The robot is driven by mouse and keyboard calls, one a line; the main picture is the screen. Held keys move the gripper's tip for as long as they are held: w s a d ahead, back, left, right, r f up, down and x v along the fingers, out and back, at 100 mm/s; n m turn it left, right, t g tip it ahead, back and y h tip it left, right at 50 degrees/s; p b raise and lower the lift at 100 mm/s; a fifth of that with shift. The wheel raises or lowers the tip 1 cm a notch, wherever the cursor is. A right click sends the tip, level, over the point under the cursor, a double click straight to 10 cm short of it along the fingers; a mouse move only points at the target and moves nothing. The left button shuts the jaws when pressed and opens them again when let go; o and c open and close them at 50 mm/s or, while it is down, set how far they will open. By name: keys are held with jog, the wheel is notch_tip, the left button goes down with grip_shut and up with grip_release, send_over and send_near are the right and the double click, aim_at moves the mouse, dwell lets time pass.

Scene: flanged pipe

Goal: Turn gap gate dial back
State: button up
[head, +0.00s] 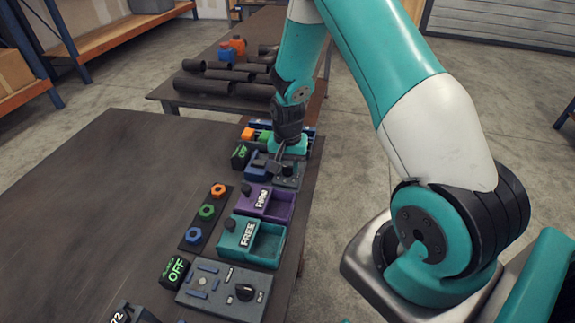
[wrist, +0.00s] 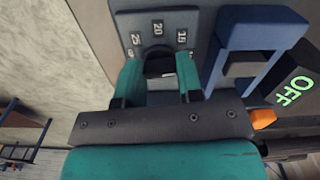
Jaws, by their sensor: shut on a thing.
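My gripper (head: 282,163) reaches down at the far end of the row of devices on the dark table. In the wrist view my gripper (wrist: 159,76) has its two teal fingers on either side of the black dial (wrist: 158,64), shut on it. The dial sits on a grey plate (wrist: 182,20) with number marks such as 25 and 20 around it. A blue gate frame (wrist: 262,32) stands to the right of the dial in the wrist view. The dial's pointer is mostly hidden between the fingers.
A lit OFF display (wrist: 293,90) is beside the gate. Nearer are a purple bin (head: 278,207), a teal FREE bin (head: 266,245) and a grey panel with a black knob (head: 245,292). Pipes (head: 215,83) lie on the table behind. The table's left part is clear.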

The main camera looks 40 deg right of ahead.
aim_at(288, 167)
jog(key=n, duration=0.4)
jog(key=shift+b, duration=0.35)
jog(key=shift+n, duration=2.1)
jog(key=o, duration=0.9)
jog(key=shift+o, duration=0.2)
jog(key=shift+r+b, duration=0.1)
jog(key=shift+b, duration=0.2)
notch_tip(288, 167, up, 17)
jog(key=b, duration=0.1)
jog(key=shift+r+b, duration=0.15)
jog(key=shift+b, duration=0.2)
